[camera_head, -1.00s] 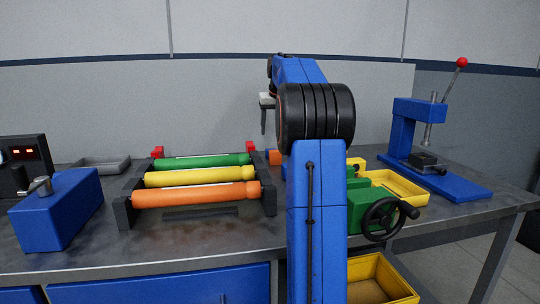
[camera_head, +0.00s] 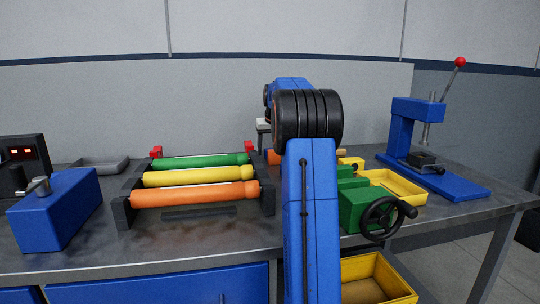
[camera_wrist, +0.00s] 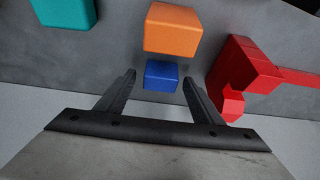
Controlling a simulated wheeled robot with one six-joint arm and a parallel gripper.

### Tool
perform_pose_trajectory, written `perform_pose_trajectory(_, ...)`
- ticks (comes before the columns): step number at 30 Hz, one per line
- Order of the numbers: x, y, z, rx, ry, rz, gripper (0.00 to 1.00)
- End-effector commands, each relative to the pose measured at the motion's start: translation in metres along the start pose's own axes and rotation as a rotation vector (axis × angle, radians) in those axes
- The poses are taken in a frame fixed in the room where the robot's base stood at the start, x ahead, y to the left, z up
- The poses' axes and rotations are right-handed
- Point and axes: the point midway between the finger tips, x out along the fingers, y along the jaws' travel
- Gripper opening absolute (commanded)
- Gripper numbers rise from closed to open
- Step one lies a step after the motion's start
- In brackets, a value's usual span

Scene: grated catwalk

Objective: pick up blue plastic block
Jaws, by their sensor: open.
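The blue plastic block (camera_wrist: 161,76) shows in the wrist view, on the grey bench top, just below an orange block. My gripper (camera_wrist: 160,84) is open, its two dark fingers pointing at the block, with their tips near its left and right sides. I cannot tell whether the fingers touch it. In the head view the blue block and my fingers are hidden behind my arm; a bit of orange (camera_head: 274,156) shows beside the arm.
The orange block (camera_wrist: 173,31) lies close to the blue one. A red stepped object (camera_wrist: 246,68) stands right of the right finger, and a teal block (camera_wrist: 66,12) at upper left. A roller rack (camera_head: 124,208), a green vise (camera_head: 354,208) and a yellow tray (camera_head: 412,186) flank my arm.

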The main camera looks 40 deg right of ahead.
Motion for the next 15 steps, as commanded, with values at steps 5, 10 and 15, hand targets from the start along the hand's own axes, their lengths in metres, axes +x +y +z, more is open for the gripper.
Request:
perform_pose_trajectory(5, 0.0067, -0.0002, -0.0001, 0.000, 0.001, 0.000, 0.61)
perform_pose_trajectory(10, 0.0065, -0.0002, -0.0001, 0.000, 0.001, 0.000, 0.49)
perform_pose_trajectory(15, 0.0064, -0.0002, -0.0001, 0.000, 0.001, 0.000, 0.16)
